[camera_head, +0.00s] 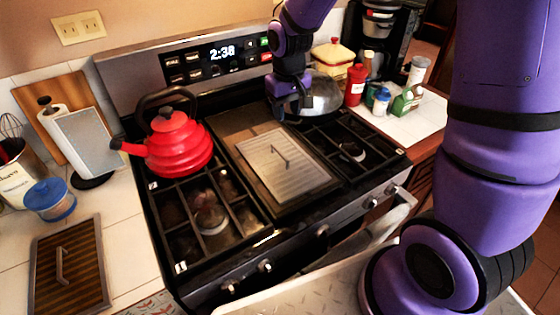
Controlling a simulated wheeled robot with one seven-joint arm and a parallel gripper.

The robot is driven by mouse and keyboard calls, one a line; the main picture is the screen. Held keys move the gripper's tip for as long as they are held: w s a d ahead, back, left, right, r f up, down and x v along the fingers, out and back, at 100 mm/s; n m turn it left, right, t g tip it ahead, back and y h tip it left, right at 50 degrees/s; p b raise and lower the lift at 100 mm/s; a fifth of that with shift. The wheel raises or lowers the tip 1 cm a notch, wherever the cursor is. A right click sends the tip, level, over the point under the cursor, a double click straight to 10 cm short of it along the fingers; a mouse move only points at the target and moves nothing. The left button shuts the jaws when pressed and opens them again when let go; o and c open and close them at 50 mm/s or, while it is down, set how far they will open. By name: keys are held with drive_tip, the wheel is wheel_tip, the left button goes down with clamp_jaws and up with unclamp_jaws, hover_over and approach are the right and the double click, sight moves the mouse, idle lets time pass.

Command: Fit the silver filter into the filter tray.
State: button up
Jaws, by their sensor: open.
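The silver filter (297,178) is a ribbed, light metal plate with a thin raised handle. It lies over the middle of the stove, within a dark brownish tray (232,122). The tray's bare surface shows behind and around the plate. I cannot tell whether the plate is seated or only resting on it. My gripper (290,108) is open, above the back of the stove, behind the filter and apart from it. Its fingertips are small and partly dark against the stove. A similar dark brown ribbed plate with a handle (88,270) lies on the left counter.
A red kettle (178,147) stands on the left burners. A shiny round pot or lid (322,96) is right beside my gripper. Bottles, including a red one (355,85), and a coffee maker (382,30) crowd the right counter. The right front grate (352,150) is clear.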

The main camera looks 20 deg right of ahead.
hover_over(280, 152)
wheel_tip(280, 152, down, 5)
drive_tip(key=shift+g, duration=0.3)
wheel_tip(280, 152, down, 11)
drive_tip(key=shift+r, duration=0.2)
drive_tip(key=shift+c, duration=0.2)
clamp_jaws()
